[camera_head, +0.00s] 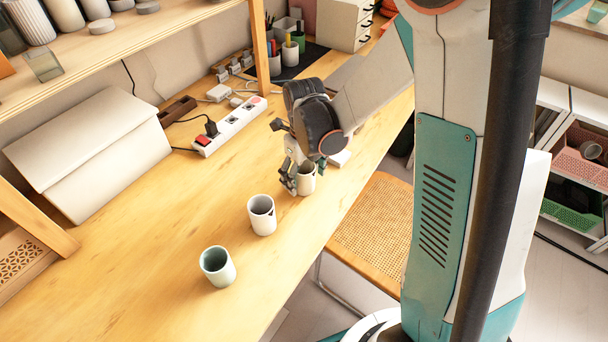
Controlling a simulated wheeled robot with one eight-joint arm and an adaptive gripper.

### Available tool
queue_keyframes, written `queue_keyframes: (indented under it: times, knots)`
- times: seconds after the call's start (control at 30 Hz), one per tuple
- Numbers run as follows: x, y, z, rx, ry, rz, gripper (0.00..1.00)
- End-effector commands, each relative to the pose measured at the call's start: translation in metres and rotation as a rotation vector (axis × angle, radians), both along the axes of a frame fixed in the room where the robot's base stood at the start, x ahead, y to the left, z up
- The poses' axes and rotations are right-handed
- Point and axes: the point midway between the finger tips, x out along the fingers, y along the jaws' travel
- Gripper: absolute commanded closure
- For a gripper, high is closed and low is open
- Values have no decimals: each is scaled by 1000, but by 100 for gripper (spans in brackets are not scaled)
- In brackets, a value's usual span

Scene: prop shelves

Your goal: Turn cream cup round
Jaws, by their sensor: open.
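A cream cup (307,183) stands upright on the wooden desk near its front edge. My gripper (302,173) is over it from above with its fingers open. One finger is at the cup's left side and another is near its rim at the right. I cannot tell whether the fingers touch the cup. The gripper hides part of its top and left side.
A whitish cup (262,217) and a pale green cup (218,268) stand upright nearer, to the left. A power strip (230,126) with cables lies behind. A cane-seat chair (372,232) is against the desk front. The desk's near left (130,275) is clear.

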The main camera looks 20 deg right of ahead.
Motion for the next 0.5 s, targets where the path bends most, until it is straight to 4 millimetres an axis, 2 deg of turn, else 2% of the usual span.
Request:
queue_keyframes:
  times: [0.17, 0.5]
  knots:
    - [0, 0, 17, 0, 0, 0, 25]
    - [0, 0, 82, 0, 0, 0, 25]
